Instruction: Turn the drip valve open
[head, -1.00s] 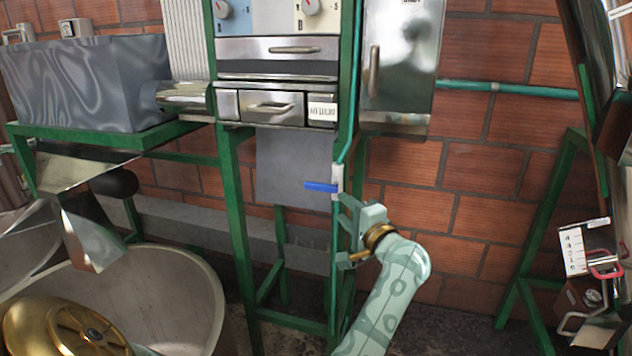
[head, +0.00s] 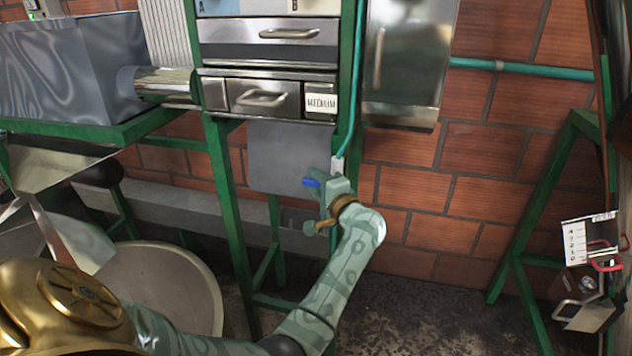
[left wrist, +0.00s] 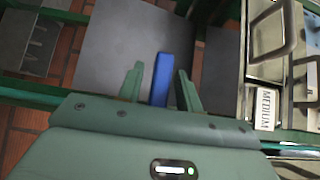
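The drip valve's blue handle (head: 311,182) sticks out to the left, roughly level, at the lower end of the teal pipe (head: 349,135) beside the green frame. My left gripper (head: 323,198) is at the valve and hides part of the handle and its body. In the left wrist view the blue handle (left wrist: 161,85) stands between the two fingers of my open left gripper (left wrist: 160,70). A gap shows on each side of the handle there. My right gripper is not in view.
Metal drawers (head: 268,97), one labelled MEDIUM, sit above the valve in a green frame (head: 225,185). A grey panel (head: 285,155) hangs behind the handle. A steel cabinet (head: 408,65) is to the upper right. A round basin (head: 165,280) stands lower left.

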